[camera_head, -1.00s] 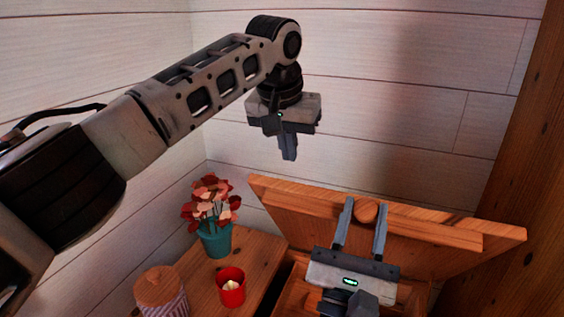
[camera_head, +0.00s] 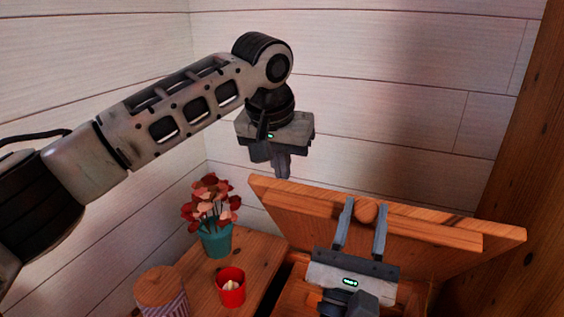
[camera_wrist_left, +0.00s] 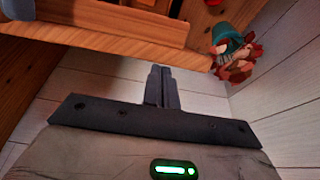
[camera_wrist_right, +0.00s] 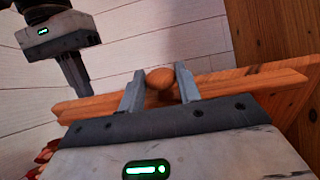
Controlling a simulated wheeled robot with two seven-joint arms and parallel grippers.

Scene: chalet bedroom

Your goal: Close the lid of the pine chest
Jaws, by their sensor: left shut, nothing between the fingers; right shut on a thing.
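The pine chest's lid (camera_head: 440,232) stands raised and tilted back in the head view, with a round wooden knob (camera_head: 367,211) near its upper edge. My right gripper (camera_head: 362,218) is shut on the knob, one finger on each side. The knob also shows between the fingers in the right wrist view (camera_wrist_right: 160,79). The chest body (camera_head: 299,297) shows below, partly hidden by my right gripper. My left gripper (camera_head: 283,172) is shut and empty, hanging above and left of the lid. Its closed fingers show in the left wrist view (camera_wrist_left: 161,87).
A wooden side table (camera_head: 258,252) left of the chest holds a teal pot of red flowers (camera_head: 214,239), a red cup with a candle (camera_head: 231,287) and a striped jar with a wooden lid (camera_head: 160,287). White plank walls stand behind; a wood post (camera_head: 525,150) is at the right.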

